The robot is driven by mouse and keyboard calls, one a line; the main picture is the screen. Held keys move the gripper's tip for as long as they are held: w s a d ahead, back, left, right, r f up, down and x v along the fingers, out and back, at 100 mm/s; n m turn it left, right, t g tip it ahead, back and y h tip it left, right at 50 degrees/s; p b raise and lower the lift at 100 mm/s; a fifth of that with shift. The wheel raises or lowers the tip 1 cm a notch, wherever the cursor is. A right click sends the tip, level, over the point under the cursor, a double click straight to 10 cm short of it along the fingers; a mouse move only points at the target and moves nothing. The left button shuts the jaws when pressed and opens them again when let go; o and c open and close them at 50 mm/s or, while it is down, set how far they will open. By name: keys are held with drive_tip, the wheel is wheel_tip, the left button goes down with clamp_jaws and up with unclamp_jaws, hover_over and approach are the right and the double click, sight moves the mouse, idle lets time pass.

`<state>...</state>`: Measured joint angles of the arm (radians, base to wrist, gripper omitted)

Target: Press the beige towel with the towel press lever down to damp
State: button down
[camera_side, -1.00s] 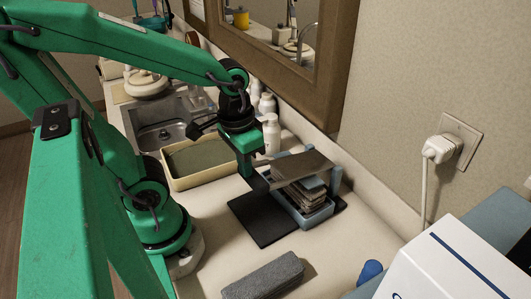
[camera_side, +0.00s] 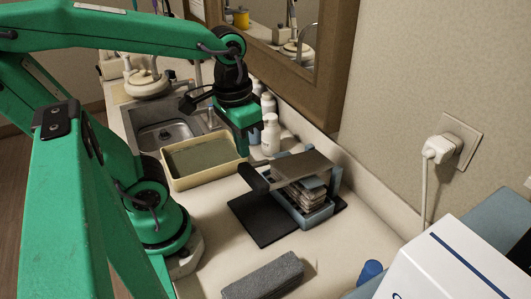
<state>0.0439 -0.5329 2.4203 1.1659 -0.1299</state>
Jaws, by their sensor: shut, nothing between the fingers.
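The towel press (camera_side: 334,180) is a blue-grey frame on a black mat (camera_side: 262,222), in the middle of the side view. Its lever is a grey metal plate (camera_side: 300,165) with a dark handle (camera_side: 253,178) at the left end. The plate lies over the press, tilted slightly. The towel (camera_side: 306,194), greyish-beige and folded in layers, sits under the plate inside the press and is partly hidden by it. My gripper (camera_side: 244,153) is shut and empty, pointing down. It is just above and left of the handle, seemingly apart from it.
A cream tray (camera_side: 203,162) with a grey-green surface lies left of the press, near the sink (camera_side: 168,135). White bottles (camera_side: 270,134) stand behind. A dark grey block (camera_side: 263,277), blue cap (camera_side: 370,271) and white box (camera_side: 450,255) are in front.

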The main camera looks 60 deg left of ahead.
drive_tip(key=s+r, duration=0.4)
drive_tip(key=r, duration=0.2)
drive_tip(key=shift+s+d+r, duration=0.2)
drive_tip(key=shift+s+r, duration=0.1)
drive_tip(key=shift+r, duration=0.05)
drive_tip(key=shift+w, duration=0.15)
drive_tip(key=r+g, duration=0.1)
drive_tip(key=g, duration=0.2)
hover_over(255, 172)
drive_tip(key=w, duration=0.2)
drive_tip(key=shift+w+r, duration=0.15)
drive_tip(key=shift+w, duration=0.45)
drive_tip(key=s+f, duration=0.1)
drive_tip(key=f, duration=0.8)
drive_tip(key=s+f, duration=0.1)
drive_tip(key=f, duration=0.3)
drive_tip(key=shift+s+f, duration=0.3)
drive_tip(key=shift+f, duration=0.1)
